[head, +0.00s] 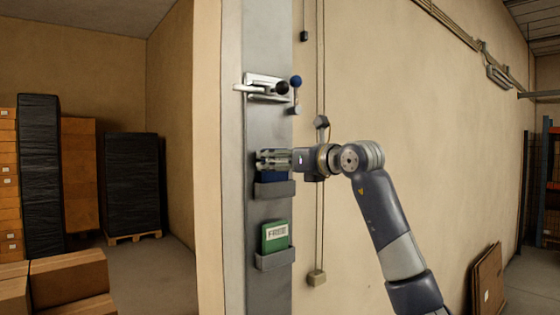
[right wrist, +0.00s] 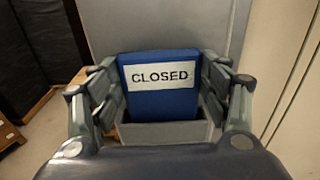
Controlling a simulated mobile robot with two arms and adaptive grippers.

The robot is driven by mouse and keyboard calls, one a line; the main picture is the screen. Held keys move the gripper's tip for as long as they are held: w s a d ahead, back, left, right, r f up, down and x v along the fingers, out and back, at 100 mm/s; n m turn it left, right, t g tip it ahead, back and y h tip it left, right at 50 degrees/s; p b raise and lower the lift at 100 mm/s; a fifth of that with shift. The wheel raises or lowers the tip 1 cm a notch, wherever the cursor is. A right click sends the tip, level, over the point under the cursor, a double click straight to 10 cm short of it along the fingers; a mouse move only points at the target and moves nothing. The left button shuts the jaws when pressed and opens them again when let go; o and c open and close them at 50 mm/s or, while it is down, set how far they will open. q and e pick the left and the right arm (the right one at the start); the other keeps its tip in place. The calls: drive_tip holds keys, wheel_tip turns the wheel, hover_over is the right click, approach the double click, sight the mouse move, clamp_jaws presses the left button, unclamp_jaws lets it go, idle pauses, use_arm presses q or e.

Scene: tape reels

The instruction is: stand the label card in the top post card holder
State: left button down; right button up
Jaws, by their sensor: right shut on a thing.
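The label card is blue with a white strip reading CLOSED (right wrist: 160,95). In the head view its blue lower part (head: 272,177) shows under my right gripper (head: 273,160). My right gripper is shut on the card, with its fingers at the card's left and right sides in the right wrist view. The top card holder (head: 274,190) is a grey pocket on the post; it also shows in the right wrist view (right wrist: 165,135). The card stands upright, with its bottom edge hidden behind the pocket's front wall. My left gripper is in neither view.
A lower holder (head: 275,261) on the grey post (head: 262,120) bears a green card (head: 274,237). A latch with a dark knob (head: 282,88) is above. Cords hang on the wall to the right. Boxes (head: 70,277) are at lower left.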

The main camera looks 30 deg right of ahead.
drive_tip(key=o, duration=1.1)
drive_tip(key=shift+o, duration=0.2)
drive_tip(key=shift+s, duration=0.15)
drive_tip(key=s, duration=1.1)
drive_tip(key=shift+s+d+r, duration=0.25)
drive_tip(key=shift+s+d, duration=0.1)
drive_tip(key=shift+d, duration=0.1)
